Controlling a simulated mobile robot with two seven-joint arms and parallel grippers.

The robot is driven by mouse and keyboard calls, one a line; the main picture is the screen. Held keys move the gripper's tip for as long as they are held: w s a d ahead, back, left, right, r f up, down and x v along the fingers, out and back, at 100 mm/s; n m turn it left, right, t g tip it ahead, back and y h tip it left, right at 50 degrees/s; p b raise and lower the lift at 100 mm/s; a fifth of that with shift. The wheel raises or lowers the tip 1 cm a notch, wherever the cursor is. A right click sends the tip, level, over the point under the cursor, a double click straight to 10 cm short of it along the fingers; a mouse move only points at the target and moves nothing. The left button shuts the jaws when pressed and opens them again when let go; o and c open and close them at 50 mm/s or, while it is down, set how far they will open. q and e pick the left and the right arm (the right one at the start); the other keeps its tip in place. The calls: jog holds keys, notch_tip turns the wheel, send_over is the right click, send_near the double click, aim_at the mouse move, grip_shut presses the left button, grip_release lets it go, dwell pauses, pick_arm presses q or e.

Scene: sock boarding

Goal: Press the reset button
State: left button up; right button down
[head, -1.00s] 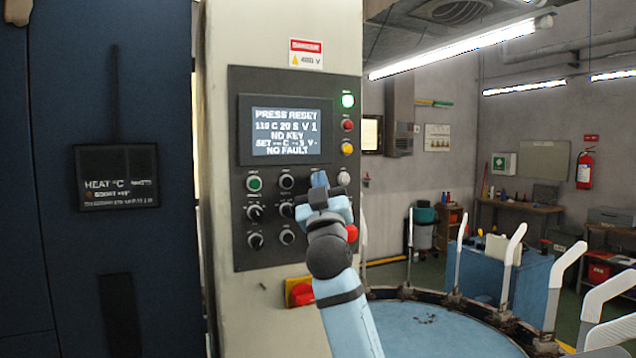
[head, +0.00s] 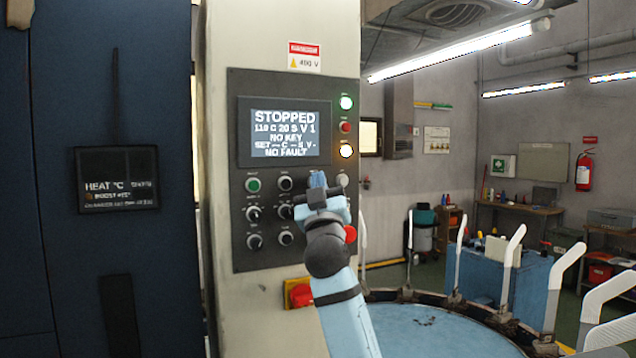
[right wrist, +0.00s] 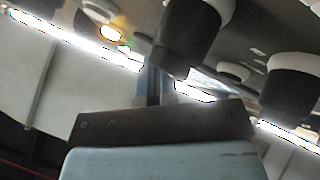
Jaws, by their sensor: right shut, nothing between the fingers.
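The dark control panel (head: 241,218) is on a pale column, with a lit screen (head: 284,132) that reads STOPPED, NO KEY and NO FAULT. Below are a green button (head: 253,184), a pale button (head: 343,180), several black knobs (head: 254,214) and a red button (head: 351,234) partly behind my arm. The labels are too small to read, so I cannot tell which is reset. My right gripper (head: 318,180) is shut and empty, in front of the panel just left of the pale button. In the right wrist view, its fingers (right wrist: 153,85) are close to a dark cylindrical control (right wrist: 188,40); contact is unclear. My left gripper is out of view.
Green (head: 347,103), red (head: 345,127) and amber (head: 346,151) lamps line the panel's right side. A red and yellow switch (head: 299,293) is below. A dark blue cabinet (head: 100,260) stands left. A round blue table (head: 430,325) with upright pale arms is right.

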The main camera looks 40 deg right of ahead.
jog(key=shift+s+r, duration=0.1)
jog(key=shift+r, duration=0.1)
jog(key=shift+a+f, duration=0.1)
jog(key=shift+f, duration=0.2)
jog(key=shift+s+a, duration=0.1)
jog(key=shift+s, duration=0.25)
jog(key=s, duration=0.1)
jog(key=s+a, duration=0.1)
jog(key=s, duration=0.1)
jog(key=s+p, duration=0.1)
jog(key=shift+s+a+f, duration=0.1)
jog(key=shift+s+a, duration=0.2)
jog(key=shift+s, duration=0.1)
dwell(0.6)
